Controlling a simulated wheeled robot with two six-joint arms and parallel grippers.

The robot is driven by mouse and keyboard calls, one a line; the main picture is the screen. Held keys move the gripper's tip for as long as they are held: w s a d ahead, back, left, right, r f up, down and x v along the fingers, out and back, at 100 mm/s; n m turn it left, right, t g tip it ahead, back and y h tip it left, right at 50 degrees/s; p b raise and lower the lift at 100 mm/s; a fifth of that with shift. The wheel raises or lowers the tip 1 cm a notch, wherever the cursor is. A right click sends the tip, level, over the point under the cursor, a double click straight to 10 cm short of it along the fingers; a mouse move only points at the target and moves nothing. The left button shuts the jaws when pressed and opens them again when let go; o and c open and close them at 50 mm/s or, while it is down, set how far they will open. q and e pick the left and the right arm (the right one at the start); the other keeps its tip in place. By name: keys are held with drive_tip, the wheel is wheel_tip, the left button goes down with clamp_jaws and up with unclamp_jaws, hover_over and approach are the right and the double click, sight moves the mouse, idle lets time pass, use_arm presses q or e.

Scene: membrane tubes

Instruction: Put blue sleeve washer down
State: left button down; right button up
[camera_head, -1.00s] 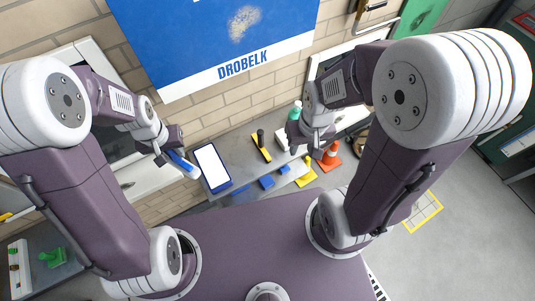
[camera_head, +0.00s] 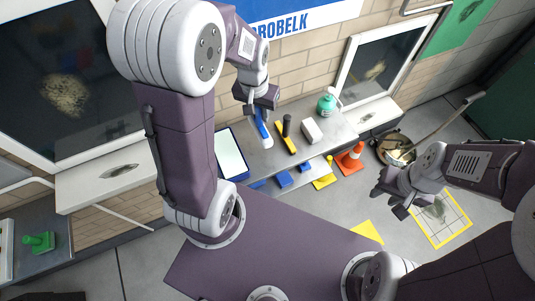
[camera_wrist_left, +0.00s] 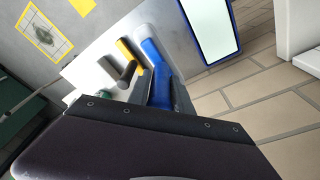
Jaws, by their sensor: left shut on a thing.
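The blue sleeve washer seems to be the long blue piece with a pale end (camera_head: 264,132); the head view is too small to be sure. My left gripper (camera_head: 260,108) is shut on its upper part. The piece points down over the grey bench (camera_head: 258,166), between the white-screened panel and the yellow-and-black tool. I cannot tell whether it touches the bench.
The blue-framed panel (camera_head: 231,155) is left of the held piece. A yellow-and-black tool (camera_head: 286,138), white block (camera_head: 312,131) and green bottle (camera_head: 326,106) stand right.

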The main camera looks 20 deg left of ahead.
sight(260, 127)
use_arm(q)
drive_tip(key=shift+w+a+f+b, duration=0.1)
drive_tip(key=shift+f+b, duration=0.5)
drive_tip(key=shift+f, duration=0.05)
drive_tip(key=shift+r, duration=0.1)
wheel_tip(260, 127, down, 6)
drive_tip(key=shift+r+b, duration=0.15)
drive_tip(key=shift+b, duration=0.25)
drive_tip(key=shift+f, duration=0.4)
wheel_tip(260, 127, down, 3)
drive_tip(key=shift+r+b, duration=0.15)
drive_tip(key=shift+b, duration=0.15)
drive_tip(key=shift+f, duration=0.35)
use_arm(e)
wheel_tip(260, 127, down, 4)
drive_tip(key=shift+d+r, duration=0.1)
drive_tip(key=shift+d, duration=0.05)
